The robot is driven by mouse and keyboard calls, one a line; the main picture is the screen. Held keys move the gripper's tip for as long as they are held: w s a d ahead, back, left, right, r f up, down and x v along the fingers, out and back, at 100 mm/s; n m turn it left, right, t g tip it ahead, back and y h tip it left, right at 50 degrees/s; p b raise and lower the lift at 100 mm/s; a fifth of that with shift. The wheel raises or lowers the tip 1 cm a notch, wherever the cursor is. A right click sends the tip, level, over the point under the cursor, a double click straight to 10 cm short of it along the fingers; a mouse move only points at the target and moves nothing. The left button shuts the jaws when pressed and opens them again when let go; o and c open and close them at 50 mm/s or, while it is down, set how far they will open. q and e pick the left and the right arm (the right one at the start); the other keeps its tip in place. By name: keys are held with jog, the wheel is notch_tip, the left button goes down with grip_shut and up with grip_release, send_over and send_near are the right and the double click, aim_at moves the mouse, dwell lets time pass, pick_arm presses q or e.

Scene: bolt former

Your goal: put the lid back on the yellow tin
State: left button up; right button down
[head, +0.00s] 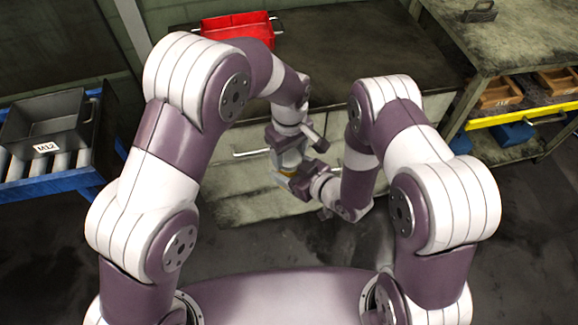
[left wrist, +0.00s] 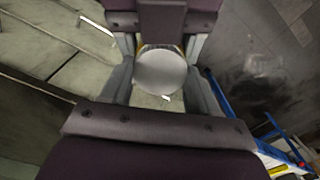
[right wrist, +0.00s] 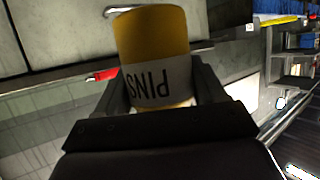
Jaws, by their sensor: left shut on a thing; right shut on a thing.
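The yellow tin (right wrist: 155,40) has a white band reading PINS, upside down in the right wrist view. My right gripper (head: 290,179) is shut on it, a finger on each side. Only a sliver of the tin (head: 287,173) shows in the head view. The lid (left wrist: 160,72) is a round, pale grey disc between the fingers of my left gripper (head: 289,158), which is shut on it. Yellow shows just past the lid's far edge in the left wrist view. The lid is over the tin; whether they touch is hidden.
A grey cabinet (head: 340,40) stands behind the grippers, a red bin (head: 240,27) on its top. A dark M12 bin (head: 45,125) sits on a blue roller stand at left. A workbench with a yellow-edged shelf (head: 520,115) is at right. The floor between is clear.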

pick_arm(q)
jog(key=m, duration=0.6)
jog(key=o, duration=1.2)
jog(key=shift+c, duration=0.2)
jog(key=shift+r, duration=0.1)
jog(key=shift+r, duration=2.2)
jog(key=shift+c, duration=0.4)
